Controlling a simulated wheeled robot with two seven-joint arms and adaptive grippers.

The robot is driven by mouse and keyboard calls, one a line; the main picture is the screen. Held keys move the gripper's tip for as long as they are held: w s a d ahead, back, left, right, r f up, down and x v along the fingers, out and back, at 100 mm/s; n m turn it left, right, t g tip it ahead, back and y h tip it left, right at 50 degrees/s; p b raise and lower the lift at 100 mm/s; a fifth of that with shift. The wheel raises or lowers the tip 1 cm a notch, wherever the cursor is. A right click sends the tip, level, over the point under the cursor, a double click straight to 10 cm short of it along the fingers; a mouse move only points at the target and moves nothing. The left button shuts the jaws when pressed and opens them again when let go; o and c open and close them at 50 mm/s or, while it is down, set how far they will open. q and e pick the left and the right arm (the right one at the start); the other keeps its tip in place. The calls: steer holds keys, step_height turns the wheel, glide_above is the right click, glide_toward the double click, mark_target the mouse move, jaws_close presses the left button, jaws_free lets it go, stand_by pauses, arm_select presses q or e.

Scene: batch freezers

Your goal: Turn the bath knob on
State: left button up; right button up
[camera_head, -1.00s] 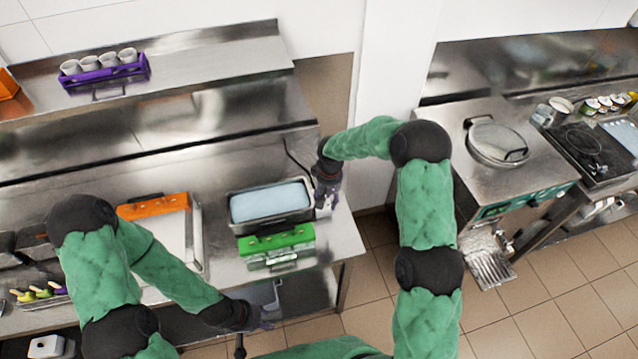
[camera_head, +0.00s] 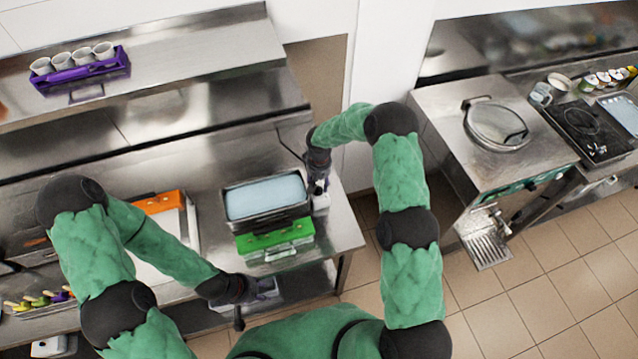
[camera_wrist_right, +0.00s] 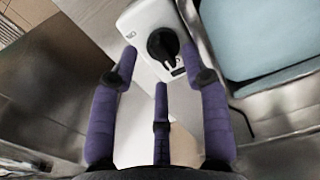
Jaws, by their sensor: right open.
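The bath (camera_head: 266,200) is a steel tub of pale blue liquid on the counter, with its white control box (camera_head: 321,201) at its right end. In the right wrist view the box (camera_wrist_right: 140,28) carries a black round knob (camera_wrist_right: 163,44). My right gripper (camera_head: 318,186) is over the box. Its purple fingers (camera_wrist_right: 160,70) are open, spread on either side of the knob and a little short of it, with nothing between them. My left gripper (camera_head: 262,288) is low by the counter's front edge; whether its fingers are apart is unclear.
A green rack (camera_head: 275,240) stands in front of the bath. An orange-ended tray (camera_head: 160,202) lies to the left, partly behind my left arm. A purple cup holder (camera_head: 80,72) sits on the upper shelf.

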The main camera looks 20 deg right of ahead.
steer(key=shift+f, duration=1.05)
steer(key=shift+s, duration=0.1)
jaws_close()
